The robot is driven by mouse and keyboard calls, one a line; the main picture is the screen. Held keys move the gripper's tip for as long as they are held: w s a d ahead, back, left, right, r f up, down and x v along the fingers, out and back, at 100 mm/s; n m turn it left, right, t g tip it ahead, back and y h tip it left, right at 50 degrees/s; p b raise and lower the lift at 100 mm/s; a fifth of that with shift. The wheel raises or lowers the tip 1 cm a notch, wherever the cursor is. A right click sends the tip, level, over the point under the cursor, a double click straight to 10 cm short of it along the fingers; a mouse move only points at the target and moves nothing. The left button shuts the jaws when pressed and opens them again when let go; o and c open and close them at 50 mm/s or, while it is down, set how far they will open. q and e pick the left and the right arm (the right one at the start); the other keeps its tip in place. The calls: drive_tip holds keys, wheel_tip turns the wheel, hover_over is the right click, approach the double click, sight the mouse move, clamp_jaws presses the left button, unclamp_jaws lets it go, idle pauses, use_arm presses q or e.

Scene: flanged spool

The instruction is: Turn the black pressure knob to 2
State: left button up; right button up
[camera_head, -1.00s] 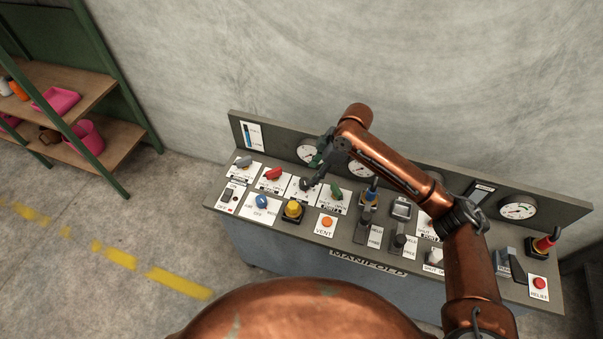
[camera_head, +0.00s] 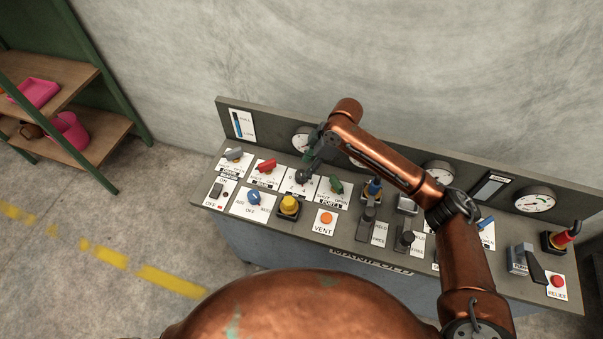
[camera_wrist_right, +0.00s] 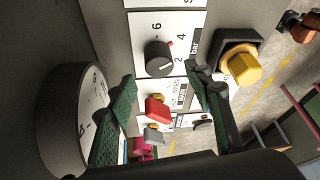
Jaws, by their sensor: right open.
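The black pressure knob (camera_wrist_right: 158,56) sits on a white dial plate (camera_wrist_right: 146,29) marked 2, 4, 6 and "bar" in the right wrist view. In the head view the knob (camera_head: 302,176) is a small dark shape on the panel, just below my right gripper (camera_head: 313,160). My right gripper (camera_wrist_right: 161,74) is open with green fingers. Its tips lie to either side just below the knob in the wrist view, with no clear contact. My left gripper is out of view.
A yellow button (camera_wrist_right: 240,65) stands close beside the right finger in the wrist view, and a round gauge (camera_wrist_right: 75,120) beside the other. Red (camera_head: 266,166) and green (camera_head: 336,185) handles flank the knob. The panel's back wall rises behind.

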sight(301, 174)
drive_tip(key=x, duration=0.5)
drive_tip(key=shift+f, duration=0.25)
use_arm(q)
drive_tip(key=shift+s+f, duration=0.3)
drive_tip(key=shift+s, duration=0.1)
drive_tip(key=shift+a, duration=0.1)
use_arm(e)
drive_tip(key=shift+c, duration=0.4)
